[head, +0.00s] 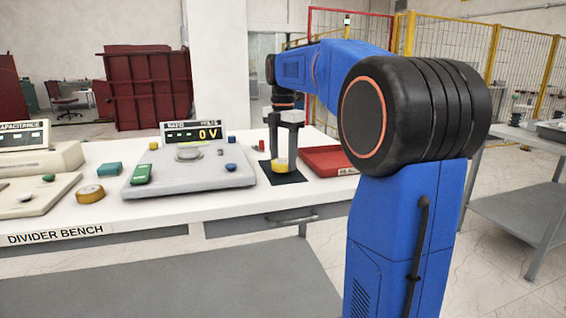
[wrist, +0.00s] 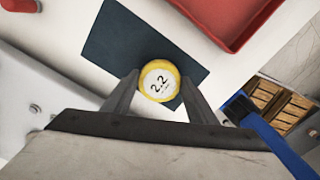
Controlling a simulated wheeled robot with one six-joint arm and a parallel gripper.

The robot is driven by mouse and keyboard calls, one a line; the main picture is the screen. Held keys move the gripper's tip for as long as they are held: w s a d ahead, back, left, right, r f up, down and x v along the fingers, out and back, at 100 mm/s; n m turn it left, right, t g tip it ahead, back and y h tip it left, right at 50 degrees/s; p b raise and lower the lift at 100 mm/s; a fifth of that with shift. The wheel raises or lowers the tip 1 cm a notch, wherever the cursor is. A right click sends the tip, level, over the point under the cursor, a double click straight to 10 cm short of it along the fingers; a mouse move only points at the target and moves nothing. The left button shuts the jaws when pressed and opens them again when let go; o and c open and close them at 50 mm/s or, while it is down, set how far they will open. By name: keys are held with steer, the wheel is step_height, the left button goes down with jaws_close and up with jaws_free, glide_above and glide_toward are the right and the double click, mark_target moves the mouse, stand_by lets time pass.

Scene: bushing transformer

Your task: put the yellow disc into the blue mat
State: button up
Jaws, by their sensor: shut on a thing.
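The yellow disc (wrist: 158,81) has a white top marked "2.2". My gripper (wrist: 158,88) is shut on it, with one finger on each side. In the head view my gripper (head: 284,160) points down with the yellow disc (head: 280,165) low between its fingers. The dark blue mat (wrist: 112,48) lies flat on the bench behind and around the disc in the wrist view. In the head view the mat (head: 275,179) is partly hidden by the disc and fingers. I cannot tell whether the disc touches the mat.
A red tray (head: 325,162) stands right of the mat. A grey meter (head: 188,172) reading "0 V" stands to the left.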

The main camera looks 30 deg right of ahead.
mark_target(283, 161)
steer(key=shift+f, duration=0.7)
steer(key=o, duration=1.3)
steer(key=shift+f, duration=0.15)
steer(key=shift+c, duration=0.2)
step_height(283, 161, up, 12)
